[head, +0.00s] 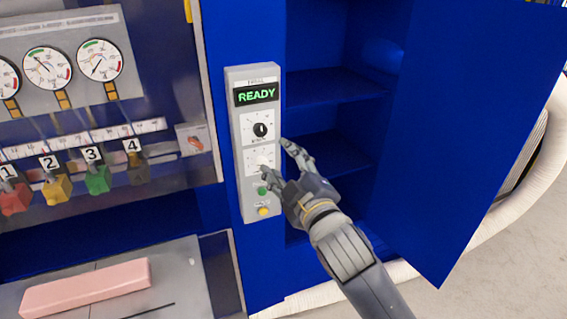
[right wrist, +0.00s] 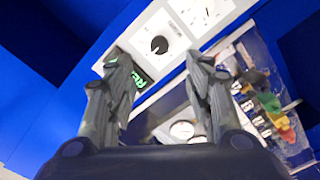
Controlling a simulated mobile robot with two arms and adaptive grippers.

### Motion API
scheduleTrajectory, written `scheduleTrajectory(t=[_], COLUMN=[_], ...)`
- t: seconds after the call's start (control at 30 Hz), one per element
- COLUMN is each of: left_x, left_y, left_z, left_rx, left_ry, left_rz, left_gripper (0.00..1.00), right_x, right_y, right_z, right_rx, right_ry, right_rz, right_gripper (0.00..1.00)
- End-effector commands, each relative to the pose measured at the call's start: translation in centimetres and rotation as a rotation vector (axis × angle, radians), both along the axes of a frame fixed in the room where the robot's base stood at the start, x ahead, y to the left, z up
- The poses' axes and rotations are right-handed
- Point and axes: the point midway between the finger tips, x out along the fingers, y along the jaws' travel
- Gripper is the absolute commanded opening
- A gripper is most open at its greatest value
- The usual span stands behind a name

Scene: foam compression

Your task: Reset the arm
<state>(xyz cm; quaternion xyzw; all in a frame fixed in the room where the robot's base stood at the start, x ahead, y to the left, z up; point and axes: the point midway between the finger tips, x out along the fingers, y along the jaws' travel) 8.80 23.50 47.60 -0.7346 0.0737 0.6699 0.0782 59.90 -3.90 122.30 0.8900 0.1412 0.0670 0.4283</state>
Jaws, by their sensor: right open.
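My right gripper (head: 275,161) is open and empty in front of a grey control panel (head: 236,150) on the blue cabinet. One fingertip overlaps the panel's lower dial in the head view; I cannot tell whether it touches. In the right wrist view the two fingers of the right gripper (right wrist: 160,62) stand wide apart, with the panel (right wrist: 170,25) beyond them. The panel's display (head: 256,94) reads READY in green. A black knob (head: 260,129) sits below it, and it also shows in the right wrist view (right wrist: 159,45). My left gripper is not in view.
The cabinet's blue door (head: 470,120) stands open at the right, with shelves (head: 335,87) inside. Several gauges (head: 47,68) and numbered coloured valves (head: 97,178) are at the left. A pink foam block (head: 85,287) lies on a grey surface (head: 185,270) at the lower left.

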Motion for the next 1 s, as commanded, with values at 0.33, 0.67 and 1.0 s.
scheduleTrajectory(t=[0.33,0.67,1.0], left_x=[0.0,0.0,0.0], left_y=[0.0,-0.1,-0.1], left_z=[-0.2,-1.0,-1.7], left_rx=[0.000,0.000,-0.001], left_ry=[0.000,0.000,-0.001], left_rz=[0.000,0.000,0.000], left_gripper=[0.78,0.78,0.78], right_x=[1.2,2.7,-6.7], right_y=[-0.4,-4.5,-10.1], right_z=[-3.8,-26.9,-50.6], right_rx=[0.008,0.084,0.177], right_ry=[0.067,0.451,0.836], right_rz=[-0.015,-0.125,-0.283], right_gripper=[0.48,0.48,0.48])
